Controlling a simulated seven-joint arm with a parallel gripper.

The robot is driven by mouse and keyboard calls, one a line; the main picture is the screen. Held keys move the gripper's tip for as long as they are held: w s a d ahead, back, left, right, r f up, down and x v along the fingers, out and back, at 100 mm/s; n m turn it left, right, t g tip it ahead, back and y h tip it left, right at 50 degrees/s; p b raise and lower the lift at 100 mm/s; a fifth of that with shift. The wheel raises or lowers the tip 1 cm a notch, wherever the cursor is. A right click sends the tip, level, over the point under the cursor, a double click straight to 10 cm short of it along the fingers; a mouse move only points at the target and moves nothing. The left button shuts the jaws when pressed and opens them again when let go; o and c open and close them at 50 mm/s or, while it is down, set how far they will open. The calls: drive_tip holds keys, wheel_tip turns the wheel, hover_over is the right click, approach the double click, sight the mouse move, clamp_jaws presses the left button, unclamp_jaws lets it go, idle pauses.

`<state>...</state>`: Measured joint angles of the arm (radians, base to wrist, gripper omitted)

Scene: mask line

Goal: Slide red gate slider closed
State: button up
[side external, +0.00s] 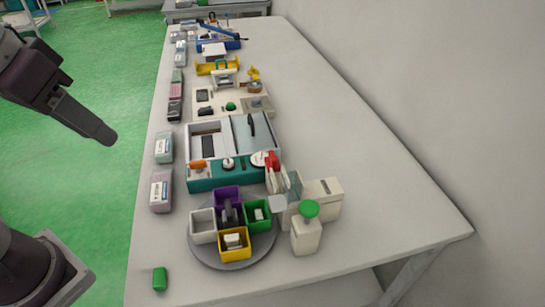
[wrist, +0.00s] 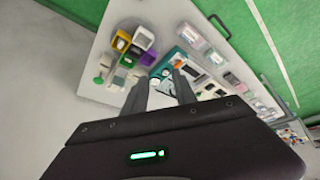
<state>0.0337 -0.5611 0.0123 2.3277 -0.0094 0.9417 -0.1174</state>
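A small red part (side external: 272,161) stands at the front right corner of a teal and grey machine box (side external: 215,179) on the long table. It is the only clearly red upright part there and looks like the red gate slider; its exact position along its travel is too small to tell. My gripper (side external: 103,133) hangs in the air left of the table, well apart from the box. In the wrist view, the two fingers of my gripper (wrist: 160,80) are spread with an empty gap between them. The teal box (wrist: 161,65) shows beyond the fingers, partly hidden by them.
A round grey turntable (side external: 210,262) with purple, white, green and yellow bins stands in front of the box. Labelled packs (side external: 161,190) line the left edge. The table's right side (side external: 370,190) is clear.

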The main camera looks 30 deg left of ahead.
drive_tip(key=w+d+r+n+g, duration=0.1)
drive_tip(key=w+d+n+g, duration=0.15)
drive_tip(key=w, duration=0.95)
drive_tip(key=n+g, duration=0.2)
drive_tip(key=n, duration=0.3)
approach(273, 155)
drive_tip(key=shift+g, duration=0.25)
wheel_tip(273, 155, down, 9)
drive_tip(key=shift+w+r, duration=0.1)
drive_tip(key=shift+w, duration=0.05)
clamp_jaws()
drive_tip(key=shift+d+r, duration=0.1)
